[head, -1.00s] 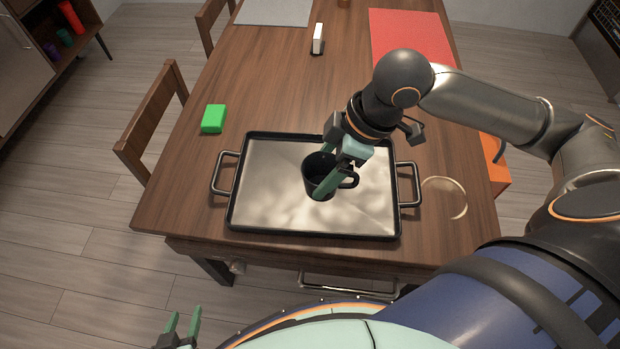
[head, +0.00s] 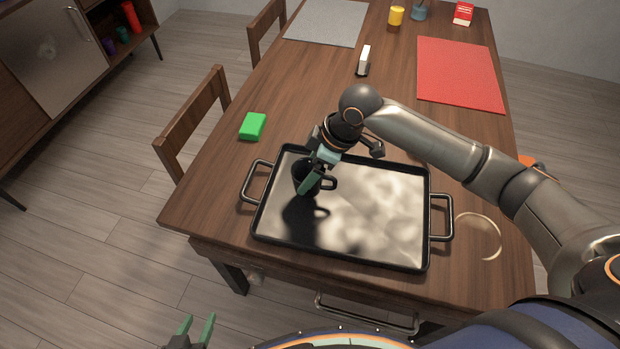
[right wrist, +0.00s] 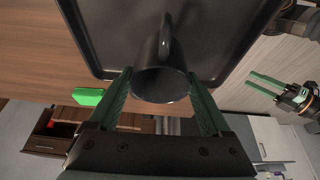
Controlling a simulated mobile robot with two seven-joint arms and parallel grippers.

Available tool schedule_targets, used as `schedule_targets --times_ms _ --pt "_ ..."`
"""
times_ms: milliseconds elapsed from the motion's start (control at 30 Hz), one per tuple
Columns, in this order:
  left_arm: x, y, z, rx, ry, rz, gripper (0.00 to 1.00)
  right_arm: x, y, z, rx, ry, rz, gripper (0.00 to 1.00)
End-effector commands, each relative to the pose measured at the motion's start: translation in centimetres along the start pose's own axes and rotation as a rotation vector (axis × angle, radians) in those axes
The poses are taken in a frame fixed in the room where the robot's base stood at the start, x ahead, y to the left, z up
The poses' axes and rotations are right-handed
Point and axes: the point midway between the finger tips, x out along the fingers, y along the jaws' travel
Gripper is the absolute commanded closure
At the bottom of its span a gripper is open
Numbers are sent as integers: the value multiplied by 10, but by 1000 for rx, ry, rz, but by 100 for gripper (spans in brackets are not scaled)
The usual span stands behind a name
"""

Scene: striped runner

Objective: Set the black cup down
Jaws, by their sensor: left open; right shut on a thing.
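The black cup (head: 299,180) is held over the left part of the metal tray (head: 370,215). Its handle points right, and a dark shadow falls on the tray just in front of it. Whether its base touches the tray is hard to tell. My right gripper (head: 312,178) is shut on the cup, with green fingers on its sides. In the right wrist view the cup (right wrist: 160,80) sits between the fingers, with the dark tray behind. My left gripper (head: 200,328) is open and empty at the bottom edge, away from the table.
A green block (head: 252,126) lies left of the tray. A pale ring (head: 480,236) lies right of it. A white-and-black object (head: 364,60), a red mat (head: 460,75) and a grey mat (head: 326,22) are farther back. The tray's middle and right are clear.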

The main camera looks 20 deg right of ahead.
Motion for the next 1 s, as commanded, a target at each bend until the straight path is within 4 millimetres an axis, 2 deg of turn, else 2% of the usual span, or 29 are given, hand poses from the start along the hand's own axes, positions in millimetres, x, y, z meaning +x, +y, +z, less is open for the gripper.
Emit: schedule_targets --times_ms 100,200,567,600,733,1000 --pt "1 0 1 0 0 0 50 18 -1 8 1 -2 -3 83" --pt "2 0 1 0 0 0 50 27 0 11 0 0 0 83" --pt "1 0 0 0 1 0 50 31 0 13 0 0 0 83" --pt "1 0 0 0 1 0 50 31 0 14 1 -1 0 15" --pt "1 0 0 0 1 0 50 31 0 14 0 -1 0 1" --pt "2 0 0 0 2 0 50 30 0 13 0 0 0 0"
